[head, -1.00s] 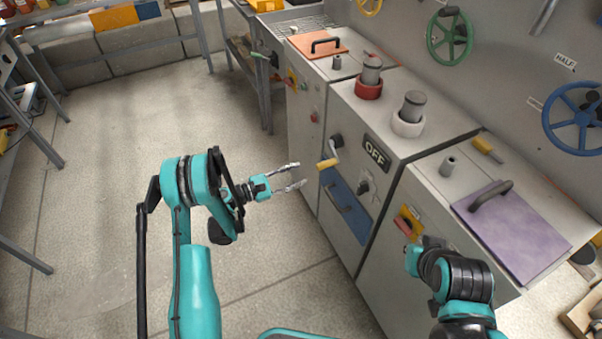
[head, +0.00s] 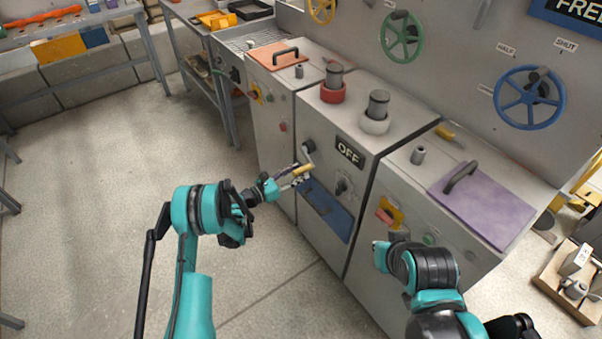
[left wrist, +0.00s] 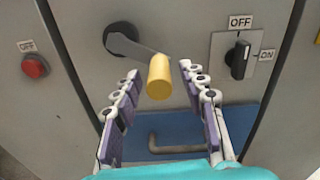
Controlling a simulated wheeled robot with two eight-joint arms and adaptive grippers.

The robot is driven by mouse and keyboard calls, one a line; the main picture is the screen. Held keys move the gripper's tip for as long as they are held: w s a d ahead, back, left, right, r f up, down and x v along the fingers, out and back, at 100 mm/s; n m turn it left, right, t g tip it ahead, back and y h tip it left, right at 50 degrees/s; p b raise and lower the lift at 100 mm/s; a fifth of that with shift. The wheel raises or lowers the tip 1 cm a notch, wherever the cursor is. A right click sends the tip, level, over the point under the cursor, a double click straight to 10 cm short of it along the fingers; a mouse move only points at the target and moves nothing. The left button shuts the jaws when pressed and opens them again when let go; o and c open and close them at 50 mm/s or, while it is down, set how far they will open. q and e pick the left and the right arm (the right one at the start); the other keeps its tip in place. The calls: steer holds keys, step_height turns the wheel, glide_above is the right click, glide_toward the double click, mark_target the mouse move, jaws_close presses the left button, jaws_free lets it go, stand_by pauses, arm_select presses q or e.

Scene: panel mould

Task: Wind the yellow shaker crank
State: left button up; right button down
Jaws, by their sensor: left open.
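The yellow crank handle (head: 303,170) sits on a grey crank arm (head: 308,152) on the front of the middle cabinet. In the left wrist view the yellow handle (left wrist: 160,77) points toward the camera, and its grey arm runs up and left to a dark hub (left wrist: 121,38). My left gripper (head: 297,176) is open at the handle. In the left wrist view its two fingers (left wrist: 158,88) stand on either side of the handle, with gaps visible on both sides.
A black knob (left wrist: 238,60) under an OFF label is right of the crank. A blue panel with a handle (head: 325,208) lies below. A red button (left wrist: 35,66) is on the left cabinet. Open floor (head: 110,190) lies to the left.

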arm_select(q)
steer(key=shift+x, duration=1.15)
steer(key=shift+c, duration=0.4)
jaws_close()
steer(key=shift+a+f, duration=0.1)
